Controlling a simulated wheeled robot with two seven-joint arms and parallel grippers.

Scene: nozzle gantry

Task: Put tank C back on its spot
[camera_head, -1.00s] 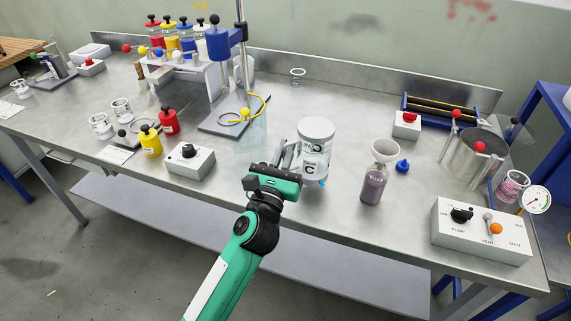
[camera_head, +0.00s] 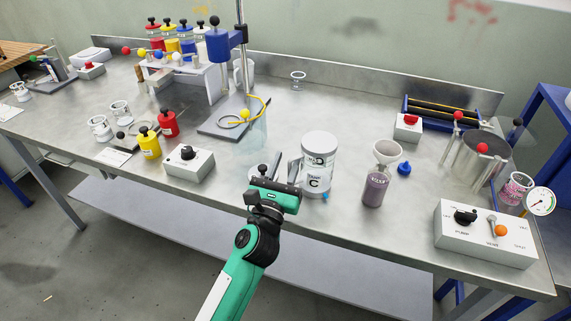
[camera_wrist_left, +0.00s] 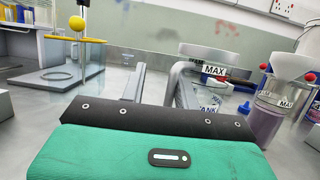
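Tank C (camera_head: 317,167) is a pale, clear-walled cylinder with a large C on its label. It stands upright near the front edge of the bench, and the left wrist view shows it with a MAX label (camera_wrist_left: 214,70). My left gripper (camera_head: 284,168) is just left of the tank. Its two fingers are apart in the left wrist view (camera_wrist_left: 160,88), with the tank beyond and right of the right finger. Any contact between finger and tank is hard to tell. The tank's spot cannot be made out. My right gripper is not in view.
A purple bottle with a funnel (camera_head: 378,178) stands close right of the tank. A switch box (camera_head: 189,161) is to the left, and a control box (camera_head: 484,232) is at the front right. A gantry (camera_head: 228,50) stands behind. The bench middle is mostly clear.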

